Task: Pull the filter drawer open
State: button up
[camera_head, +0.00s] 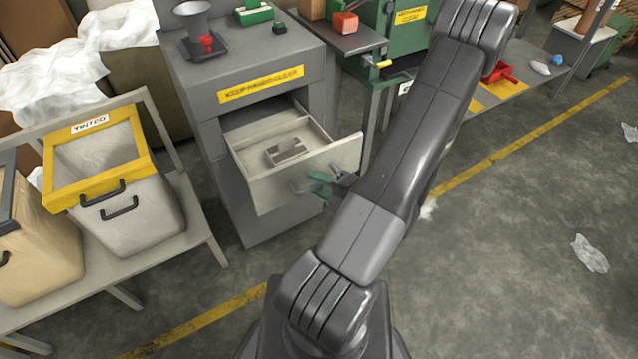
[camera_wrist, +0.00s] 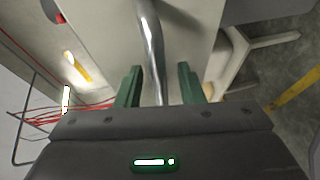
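The filter drawer (camera_head: 325,165) is pulled out of the grey cabinet (camera_head: 215,75), and its light front panel faces me. A small grey divided insert (camera_head: 287,150) lies inside it. The grey bar handle (camera_head: 298,189) is on the drawer front; it also shows as a shiny bar in the wrist view (camera_wrist: 150,45). My gripper (camera_head: 322,184) is at the handle, its green fingers (camera_wrist: 158,85) on either side of the bar. Gaps show between the bar and both fingers, so the gripper is open around it. My arm hides part of the gripper in the head view.
A yellow-rimmed bin (camera_head: 125,205) stands on a bench to the left. A green machine (camera_head: 405,40) with a shelf and a red block (camera_head: 345,22) stands behind at the right. The floor on the right is mostly clear, with a crumpled plastic scrap (camera_head: 589,254).

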jog(key=shift+d, duration=0.1)
jog(key=p+v, duration=0.2)
jog(key=v, duration=1.1)
jog(key=shift+s+d, duration=0.2)
jog(key=shift+d, duration=0.05)
jog(key=shift+a+r, duration=0.1)
dwell(0.3)
jog(key=b+x, duration=0.2)
jog(key=x, duration=1.1)
jog(key=shift+w+a, duration=0.2)
jog(key=shift+a, duration=0.05)
